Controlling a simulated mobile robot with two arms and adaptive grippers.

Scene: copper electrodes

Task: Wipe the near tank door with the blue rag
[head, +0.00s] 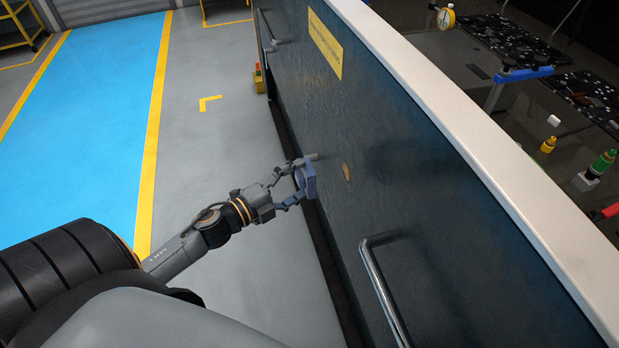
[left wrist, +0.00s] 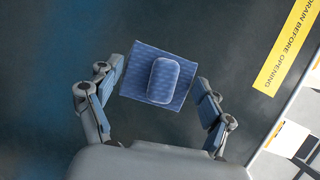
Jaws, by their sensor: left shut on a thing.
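The near tank door (head: 425,185) is a dark upright panel at right in the head view, with a small tan smudge (head: 346,172) on it. My left gripper (head: 298,182) is shut on the blue rag (head: 309,182), which is close to the door, left of the smudge. I cannot tell whether the rag touches the door. In the left wrist view the rag (left wrist: 178,52) is a flat blue square with a raised rounded block (left wrist: 163,80), between the fingers of the left gripper (left wrist: 163,83). My right gripper is not in view.
A metal bar handle (head: 383,290) sticks out of the door at the lower right. A yellow label (head: 325,45) is higher up, also in the left wrist view (left wrist: 289,45). The white tank rim (head: 480,150) runs above. The grey and blue floor (head: 90,110) at left is clear.

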